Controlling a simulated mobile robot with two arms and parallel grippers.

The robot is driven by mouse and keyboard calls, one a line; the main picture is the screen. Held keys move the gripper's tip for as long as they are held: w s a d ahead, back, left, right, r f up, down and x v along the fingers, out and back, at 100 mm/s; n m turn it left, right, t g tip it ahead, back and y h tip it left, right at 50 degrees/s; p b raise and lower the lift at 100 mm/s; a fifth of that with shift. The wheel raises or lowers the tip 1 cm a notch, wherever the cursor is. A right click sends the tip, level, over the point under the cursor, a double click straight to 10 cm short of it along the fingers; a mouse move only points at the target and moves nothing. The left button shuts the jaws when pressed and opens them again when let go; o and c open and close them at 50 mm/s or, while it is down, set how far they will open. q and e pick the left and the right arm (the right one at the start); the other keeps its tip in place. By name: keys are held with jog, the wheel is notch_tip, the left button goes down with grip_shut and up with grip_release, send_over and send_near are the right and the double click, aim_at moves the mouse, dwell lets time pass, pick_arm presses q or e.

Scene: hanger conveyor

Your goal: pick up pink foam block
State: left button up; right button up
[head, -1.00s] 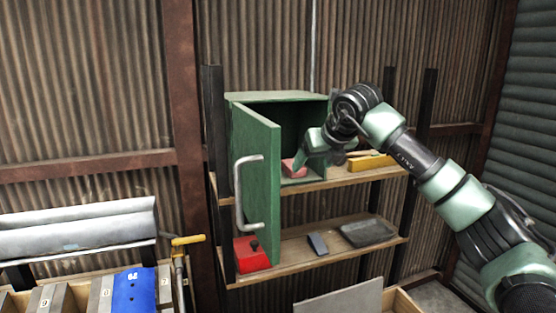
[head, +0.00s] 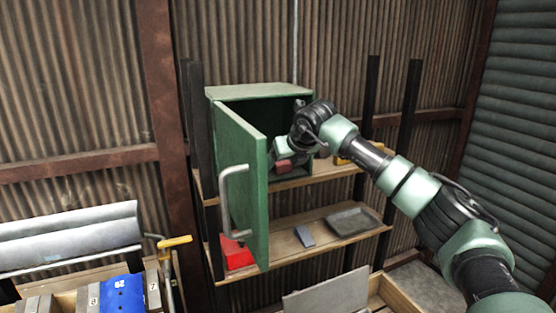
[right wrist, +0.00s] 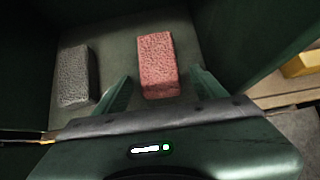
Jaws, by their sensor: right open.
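The pink foam block (right wrist: 158,66) lies on the floor of the green cabinet (head: 258,92), seen in the right wrist view. My right gripper (right wrist: 160,76) is open and empty. Its two fingertips stand to the left and right of the block's near end, with a gap on each side. I cannot tell how far above the cabinet floor they are. My left gripper is not in view.
A grey block (right wrist: 75,76) lies left of the pink one, close to the left finger. The open cabinet door (head: 242,185) stands in front of the opening's left side. A yellow object (right wrist: 300,64) is outside to the right. A red box (head: 237,254) and dark tray (head: 353,221) are below.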

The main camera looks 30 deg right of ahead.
jog(key=shift+s, duration=0.1)
jog(key=c, duration=1.4)
